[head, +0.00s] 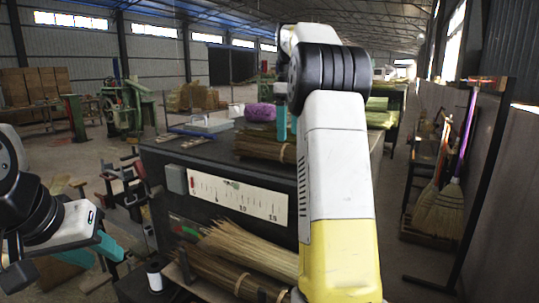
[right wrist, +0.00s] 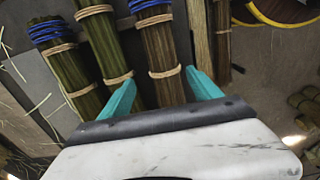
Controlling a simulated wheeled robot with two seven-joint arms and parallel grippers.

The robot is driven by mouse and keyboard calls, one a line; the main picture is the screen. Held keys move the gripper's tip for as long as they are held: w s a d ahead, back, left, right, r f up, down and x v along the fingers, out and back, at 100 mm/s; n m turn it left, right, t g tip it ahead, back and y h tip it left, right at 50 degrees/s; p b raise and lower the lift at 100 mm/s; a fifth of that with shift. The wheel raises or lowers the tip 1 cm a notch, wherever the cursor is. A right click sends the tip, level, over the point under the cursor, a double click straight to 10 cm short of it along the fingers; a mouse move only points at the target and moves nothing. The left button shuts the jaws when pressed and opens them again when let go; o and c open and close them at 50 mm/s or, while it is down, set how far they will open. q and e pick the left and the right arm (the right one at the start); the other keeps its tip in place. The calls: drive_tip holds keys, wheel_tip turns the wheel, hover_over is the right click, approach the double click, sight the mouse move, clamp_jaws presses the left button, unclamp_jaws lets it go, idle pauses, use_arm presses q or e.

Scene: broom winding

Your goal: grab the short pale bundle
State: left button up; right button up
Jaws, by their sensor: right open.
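In the right wrist view my right gripper (right wrist: 163,92) is open, its two teal fingers apart. The end of a brown bundle (right wrist: 160,50) with blue and tan ties lies between and beyond the fingertips; I cannot tell whether they touch it. A paler, tan bundle (right wrist: 199,35) lies just right of it, its lower end hidden by the right finger. I cannot tell for certain which is the short pale bundle. In the head view my right gripper (head: 287,122) is over the dark bench, partly hidden by my arm. My left gripper (head: 98,250) is low at the left, away from the bench.
Two greenish bundles (right wrist: 98,40) (right wrist: 58,50) lie left of the brown one. In the head view tied stalks (head: 262,148) lie on the bench (head: 165,150), near a purple bundle (head: 260,112). Long pale stalks (head: 250,246) lie below the ruler. Brooms (head: 440,208) stand at the right.

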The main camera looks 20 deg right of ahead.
drive_tip(key=shift+s+a+f, duration=0.1)
drive_tip(key=shift+a+f, duration=0.1)
drive_tip(key=shift+f, duration=1.6)
drive_tip(key=shift+s+a+f, duration=0.1)
drive_tip(key=shift+a+f, duration=0.1)
drive_tip(key=shift+f, duration=1.55)
drive_tip(key=shift+c, duration=0.2)
drive_tip(key=c, duration=1.4)
